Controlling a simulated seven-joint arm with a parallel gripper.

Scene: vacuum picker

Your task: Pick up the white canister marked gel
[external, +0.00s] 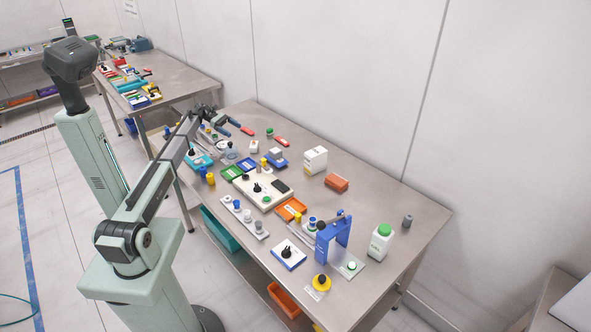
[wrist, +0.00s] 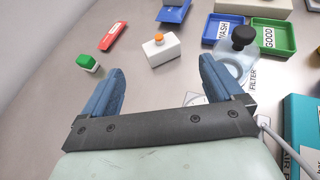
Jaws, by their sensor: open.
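A white canister with a green cap (external: 381,243) stands upright near the right end of the table; its small green marking is too small to read. A boxy white container (external: 315,159) stands farther back, its marking also unreadable. My gripper (external: 232,126) is at the far left end of the table, well away from both. In the wrist view my gripper (wrist: 160,78) is open, its blue fingers apart with nothing held. A small white bottle with an orange cap (wrist: 161,50) lies ahead of the fingers there. The green-capped canister is not seen in the wrist view.
A blue arch-shaped stand (external: 333,238) is just left of the green-capped canister, and a grey cylinder (external: 407,221) is to its right. The back right of the table is mostly clear.

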